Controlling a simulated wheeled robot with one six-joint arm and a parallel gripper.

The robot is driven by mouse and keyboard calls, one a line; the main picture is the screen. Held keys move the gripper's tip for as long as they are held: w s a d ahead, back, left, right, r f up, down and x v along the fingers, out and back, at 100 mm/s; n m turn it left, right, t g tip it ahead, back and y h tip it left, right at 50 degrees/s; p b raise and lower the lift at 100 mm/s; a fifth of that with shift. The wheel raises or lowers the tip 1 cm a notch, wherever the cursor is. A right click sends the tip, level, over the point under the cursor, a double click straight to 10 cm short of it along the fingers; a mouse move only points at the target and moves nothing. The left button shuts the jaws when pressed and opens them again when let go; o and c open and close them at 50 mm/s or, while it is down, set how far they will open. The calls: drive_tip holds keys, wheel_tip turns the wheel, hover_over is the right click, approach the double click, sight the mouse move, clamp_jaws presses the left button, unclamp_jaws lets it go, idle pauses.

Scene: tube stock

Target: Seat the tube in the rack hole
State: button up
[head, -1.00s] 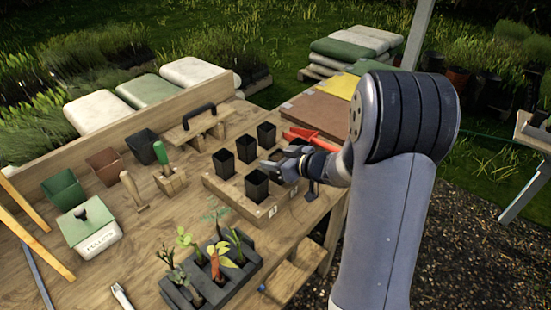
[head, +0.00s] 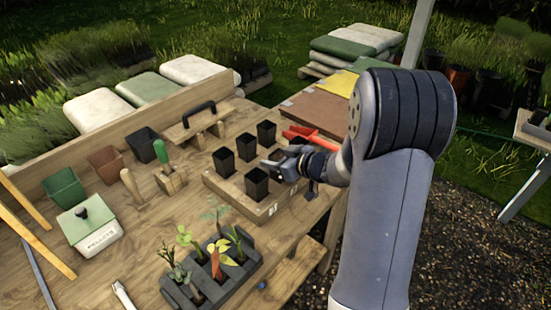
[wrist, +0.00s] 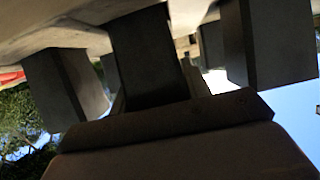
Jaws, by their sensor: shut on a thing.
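The rack is a light wooden block (head: 222,193) on the bench, holding several black square tubes shaped like small pots. My gripper (head: 270,166) reaches in from the right and is shut on the nearest black tube (head: 257,184), close to its rim. This tube looks upright over the rack's front part; I cannot tell how deep its lower end sits in the hole. Other tubes stand behind it, at the left (head: 223,161), middle (head: 247,147) and back (head: 267,134). In the wrist view a dark tube (wrist: 145,60) fills the middle, with neighbours on both sides.
A dark tray (head: 240,278) of seedlings stands in front of the rack. A red scoop (head: 303,132) lies behind my gripper. A green-handled tool (head: 161,153), a wooden-handled tool (head: 131,185), a pellet box (head: 90,228) and several pots sit to the left.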

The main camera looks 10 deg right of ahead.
drive_tip(key=shift+f, duration=0.4)
idle(1.1)
drive_tip(key=o, duration=1.2)
drive_tip(key=shift+c, duration=0.2)
drive_tip(key=shift+r+p, duration=0.1)
drive_tip(key=shift+p, duration=0.2)
wheel_tip(320, 180, up, 9)
drive_tip(key=p, duration=0.9)
drive_tip(key=shift+f, duration=0.25)
wheel_tip(320, 180, down, 8)
drive_tip(key=b, duration=0.8)
drive_tip(key=shift+r, duration=0.25)
